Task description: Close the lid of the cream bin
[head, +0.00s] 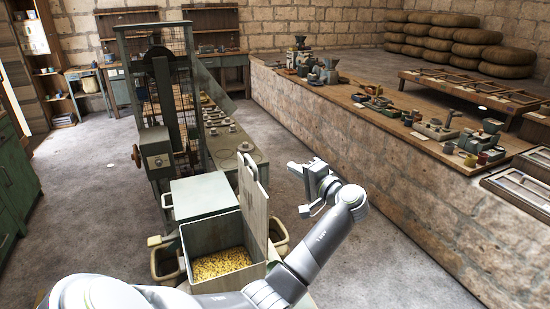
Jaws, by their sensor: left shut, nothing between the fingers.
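The bin (196,258) stands open at the bottom centre in the head view, with yellow grain-like pieces (222,264) inside. Its cream-beige lid (253,213) stands nearly upright along the bin's right side, seen almost edge-on. My left gripper (297,169) is to the right of the lid, around the height of its upper part in the picture. It is shut and empty, and looks apart from the lid. The lid's hinge side is partly hidden. My right gripper is not in view.
A grey-green flat-topped box (203,195) adjoins the bin behind. A tall framed machine (166,95) stands beyond it, beside a bench of small parts (232,150). A long stone-sided counter (370,170) with tools runs along the right. Floor between counter and bin is clear.

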